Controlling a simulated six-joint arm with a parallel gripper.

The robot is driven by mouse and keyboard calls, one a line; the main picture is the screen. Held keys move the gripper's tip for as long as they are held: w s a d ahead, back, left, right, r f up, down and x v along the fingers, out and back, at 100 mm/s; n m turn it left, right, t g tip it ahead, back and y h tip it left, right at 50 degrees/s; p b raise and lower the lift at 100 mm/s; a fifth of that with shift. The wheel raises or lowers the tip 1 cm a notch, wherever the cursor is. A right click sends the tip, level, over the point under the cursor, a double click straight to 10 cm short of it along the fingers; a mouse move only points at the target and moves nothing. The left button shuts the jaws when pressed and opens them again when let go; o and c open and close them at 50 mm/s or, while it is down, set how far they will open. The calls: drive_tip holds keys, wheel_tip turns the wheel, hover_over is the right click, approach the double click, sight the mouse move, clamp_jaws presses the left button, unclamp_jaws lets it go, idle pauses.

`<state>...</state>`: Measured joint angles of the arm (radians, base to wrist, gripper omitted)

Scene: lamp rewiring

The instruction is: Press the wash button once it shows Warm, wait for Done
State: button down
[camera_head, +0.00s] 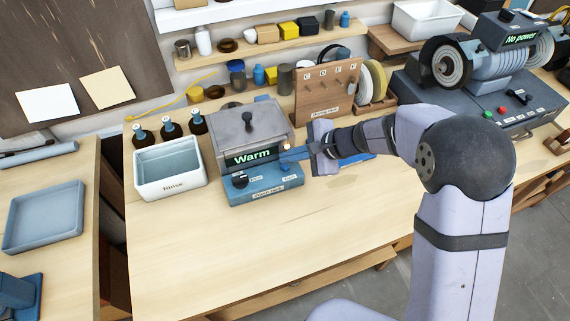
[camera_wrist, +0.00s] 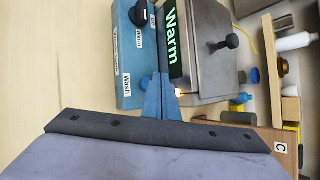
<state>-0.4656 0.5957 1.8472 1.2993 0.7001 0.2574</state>
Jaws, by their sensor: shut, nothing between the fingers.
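The wash unit (camera_head: 262,192) is a blue base with a grey lidded metal tank (camera_head: 246,127) on the bench. Its display (camera_head: 251,157) reads "Warm" in green, and the same word shows in the wrist view (camera_wrist: 174,45). A dark knob (camera_head: 239,180) is on its front left. My gripper (camera_head: 284,161) is shut and empty, its blue fingertips at the right of the unit's front. In the wrist view the fingertips (camera_wrist: 160,78) are close to the front panel, beside the "Wash" label (camera_wrist: 127,84). The wash button is hidden behind the fingers; I cannot tell whether they touch it. A small orange light glows beside them.
A white "Rinse" tub (camera_head: 170,182) stands left of the unit, with several dark bottles (camera_head: 169,129) behind it. A wooden lettered rack (camera_head: 322,92) is behind to the right. A grey machine (camera_head: 490,85) reads "No power". The front bench is clear.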

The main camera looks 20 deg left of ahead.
sight(289, 170)
drive_tip(key=shift+f, duration=0.2)
drive_tip(key=shift+f+b, duration=0.25)
drive_tip(key=shift+b, duration=0.3)
drive_tip(key=shift+f+b, duration=0.45)
drive_tip(key=shift+b, duration=0.1)
idle(0.8)
drive_tip(key=shift+r, duration=0.1)
drive_tip(key=shift+r+p, duration=0.65)
drive_tip(key=shift+r, duration=0.15)
idle(0.3)
wheel_tip(289, 170, up, 5)
drive_tip(key=p, duration=0.3)
drive_tip(key=shift+p, duration=0.35)
idle(0.7)
